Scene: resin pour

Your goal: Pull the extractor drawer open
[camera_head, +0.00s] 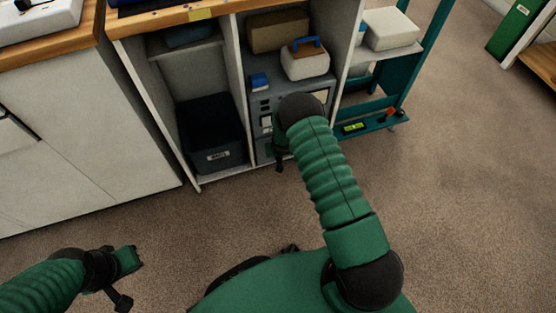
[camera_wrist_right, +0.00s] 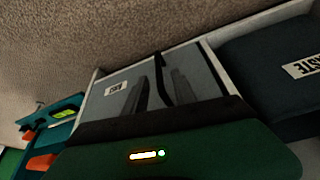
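The extractor (camera_head: 318,86) is a grey unit in the middle bay of the shelving in the head view. My right arm hides much of its front. In the right wrist view a grey drawer front (camera_wrist_right: 101,101) with a white label faces the camera; it appears closed, though its edges are partly hidden. My right gripper (camera_head: 279,155) is at the front of the unit. A thin black part and two dark shapes cross the drawer front in the wrist view; contact is unclear. My left gripper (camera_head: 127,277) is low at the left, away from the shelving, with nothing visible in it.
A dark bin (camera_head: 213,133) with a white label stands in the bay left of the extractor. A white box with a blue handle (camera_head: 305,60) sits on top of the unit. A teal cart (camera_head: 373,122) is at the right. Carpet in front is clear.

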